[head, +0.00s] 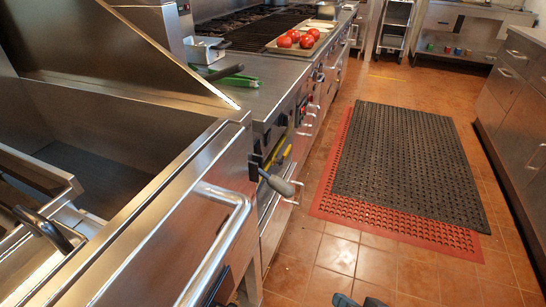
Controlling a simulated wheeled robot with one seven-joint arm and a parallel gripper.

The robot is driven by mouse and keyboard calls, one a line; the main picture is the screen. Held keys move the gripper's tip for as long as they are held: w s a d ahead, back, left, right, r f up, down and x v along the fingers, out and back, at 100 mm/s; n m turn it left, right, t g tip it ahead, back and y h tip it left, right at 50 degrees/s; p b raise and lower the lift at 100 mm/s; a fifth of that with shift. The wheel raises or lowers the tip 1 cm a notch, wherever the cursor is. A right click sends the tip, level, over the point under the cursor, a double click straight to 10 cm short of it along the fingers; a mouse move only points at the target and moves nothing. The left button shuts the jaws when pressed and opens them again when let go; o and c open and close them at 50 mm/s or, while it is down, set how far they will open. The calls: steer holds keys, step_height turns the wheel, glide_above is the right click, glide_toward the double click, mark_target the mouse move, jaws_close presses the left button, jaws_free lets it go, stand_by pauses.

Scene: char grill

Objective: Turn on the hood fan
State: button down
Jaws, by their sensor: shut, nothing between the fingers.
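No hood, hood fan or fan switch can be made out in the head view. The cooking line (285,75) runs from the near left to the back, and what is above it is out of the picture. Dark knobs and a red control (301,112) are on its front panel, too small to read. My gripper cannot be made out. Only a small dark part, likely of my own body, shows at the bottom edge, right of the middle.
A fryer-like steel basin (90,150) with a raised lid fills the near left. A grey-handled tool (277,183) sticks out from the line's front. Tomatoes (295,39) sit on a tray by the grill. Black (405,160) and red mats lie on the open tiled aisle. Steel cabinets (515,90) line the right.

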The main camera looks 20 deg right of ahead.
steer(key=w+d+r+m+g+y+p, duration=0.1)
steer(key=w+d+r+y+p, duration=0.15)
steer(key=w, duration=0.65)
steer(key=w+d+r+m+y+p, duration=0.15)
steer(key=w+r, duration=0.25)
steer(key=w, duration=0.4)
steer(key=w+d+r+g+y+p, duration=0.1)
steer(key=w+r, duration=0.4)
steer(key=r, duration=0.2)
steer(key=w+d+r+y+p, duration=0.2)
steer(key=w+r, duration=0.3)
steer(key=r, duration=0.3)
steer(key=shift+w+d+g, duration=0.2)
steer(key=shift+w+g, duration=0.05)
steer(key=shift+g, duration=0.15)
steer(key=shift+f+n, duration=0.1)
steer(key=shift+n, duration=0.15)
glide_toward(261, 155)
step_height(261, 155, down, 4)
steer(key=w+a, duration=0.1)
steer(key=shift+w+a, duration=1.3)
steer(key=shift+a, duration=0.05)
